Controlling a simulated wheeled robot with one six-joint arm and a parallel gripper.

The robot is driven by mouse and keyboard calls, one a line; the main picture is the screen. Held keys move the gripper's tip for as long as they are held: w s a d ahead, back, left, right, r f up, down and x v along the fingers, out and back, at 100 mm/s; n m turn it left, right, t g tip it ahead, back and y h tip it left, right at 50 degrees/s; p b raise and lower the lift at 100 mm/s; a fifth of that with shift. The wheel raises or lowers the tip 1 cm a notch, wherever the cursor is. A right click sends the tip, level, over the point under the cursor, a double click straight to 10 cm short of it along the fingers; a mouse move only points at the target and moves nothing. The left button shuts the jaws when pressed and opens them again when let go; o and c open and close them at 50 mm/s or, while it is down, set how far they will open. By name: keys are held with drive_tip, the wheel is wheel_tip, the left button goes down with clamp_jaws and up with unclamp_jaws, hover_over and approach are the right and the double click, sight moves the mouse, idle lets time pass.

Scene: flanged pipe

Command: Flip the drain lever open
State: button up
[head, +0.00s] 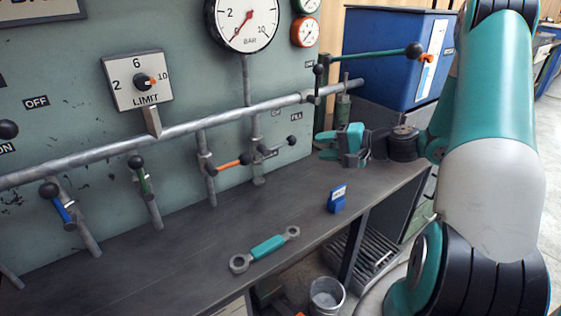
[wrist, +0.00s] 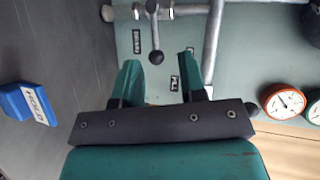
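A grey lever with a black ball knob (head: 292,141) sits low on the panel, on the short pipe right of the orange lever. The same lever's knob (wrist: 156,57) shows in the wrist view, in line with the gap between my fingers. Small labels (wrist: 137,41) sit beside it, too small to read surely, so I cannot confirm which lever is the drain. My gripper (head: 327,145) is open and empty, its teal fingers pointing left toward the panel, apart from the knob. Both fingers also show in the wrist view (wrist: 160,72).
Orange (head: 235,164), green (head: 143,182) and blue (head: 62,208) levers hang to the left under the long pipe (head: 180,130). A teal-handled lever (head: 375,54) juts out above my gripper. A blue block (head: 337,199) and a wrench (head: 266,247) lie on the bench.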

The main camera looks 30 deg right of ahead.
sight(284, 144)
drive_tip(key=d+f+m+t+h, duration=0.1)
drive_tip(key=d+f+m+h, duration=0.1)
drive_tip(key=d, duration=0.2)
drive_tip(key=x, duration=1.6)
drive_tip(key=shift+w+a+r+b, duration=0.2)
drive_tip(key=shift+a+r+b, duration=0.05)
drive_tip(key=shift+a+b, duration=0.1)
drive_tip(key=shift+c, duration=0.2)
clamp_jaws()
